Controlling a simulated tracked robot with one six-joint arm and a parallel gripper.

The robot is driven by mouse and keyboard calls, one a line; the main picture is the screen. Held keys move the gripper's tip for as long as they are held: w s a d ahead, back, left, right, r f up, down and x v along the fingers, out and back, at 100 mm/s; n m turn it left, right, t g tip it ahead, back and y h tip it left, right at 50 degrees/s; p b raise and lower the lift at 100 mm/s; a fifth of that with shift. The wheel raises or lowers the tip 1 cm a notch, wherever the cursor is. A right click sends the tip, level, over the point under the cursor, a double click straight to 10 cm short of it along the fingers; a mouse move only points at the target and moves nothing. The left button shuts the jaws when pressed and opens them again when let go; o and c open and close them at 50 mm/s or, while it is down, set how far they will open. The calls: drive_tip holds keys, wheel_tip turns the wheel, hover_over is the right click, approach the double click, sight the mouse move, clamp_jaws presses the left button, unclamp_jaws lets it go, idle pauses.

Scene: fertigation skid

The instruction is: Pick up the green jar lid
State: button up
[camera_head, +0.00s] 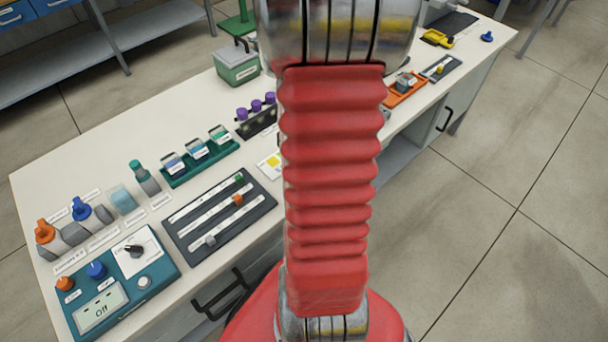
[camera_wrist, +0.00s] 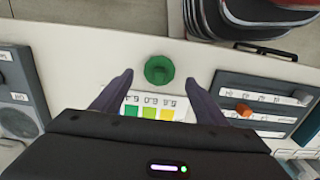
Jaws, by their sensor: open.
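The green jar lid (camera_wrist: 160,70) is a round green disc with a raised bar on top. In the wrist view it lies on the pale worktop, above the colour card in the picture. My gripper (camera_wrist: 160,78) is open, its two dark fingers on either side of the lid in this view, with gaps between them and it. I cannot tell how far the fingertips are above the worktop. In the head view my red arm covers the middle of the bench, and I do not see the lid or my gripper there.
The colour card (camera_wrist: 152,107) lies just below the lid in the wrist view. The dark slider panel (camera_head: 220,212) is nearby, also at right in the wrist view (camera_wrist: 228,82). A green rack (camera_head: 200,165) of small jars and a teal control box (camera_head: 120,285) stand on the worktop (camera_head: 95,160).

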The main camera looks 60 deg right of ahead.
drive_tip(key=shift+f, duration=1.9)
drive_tip(key=shift+c, duration=0.7)
drive_tip(key=c, duration=1)
drive_tip(key=shift+d, duration=0.1)
drive_tip(key=shift+r, duration=5.05)
drive_tip(key=shift+r, duration=0.1)
drive_tip(key=shift+r, duration=0.95)
